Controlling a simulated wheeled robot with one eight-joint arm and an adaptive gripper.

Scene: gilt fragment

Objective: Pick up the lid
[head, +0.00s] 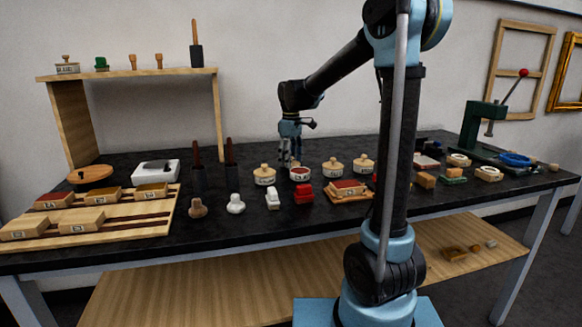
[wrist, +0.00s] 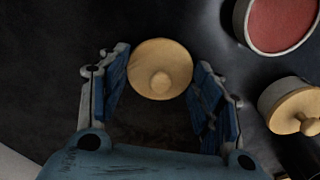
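The lid (wrist: 160,70) is a round, pale wooden disc with a knob on top. In the wrist view it lies on the dark tabletop, between the tips of my gripper's two blue-padded fingers. My gripper (head: 290,158) is open and points down over the table behind the pots. There is a visible gap between the fingers, and I see no firm grip on the lid. In the head view I cannot make out the lid clearly behind the fingers. A lidless pot with a red inside (head: 300,174) stands just in front of my gripper; it also shows in the wrist view (wrist: 283,22).
Lidded pots stand to the left (head: 265,176) and right (head: 333,167) of the open pot. Dark upright holders (head: 231,178) are further left. A red stamp (head: 304,194) and a white one (head: 272,199) stand in front. The tabletop behind the pots is mostly clear.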

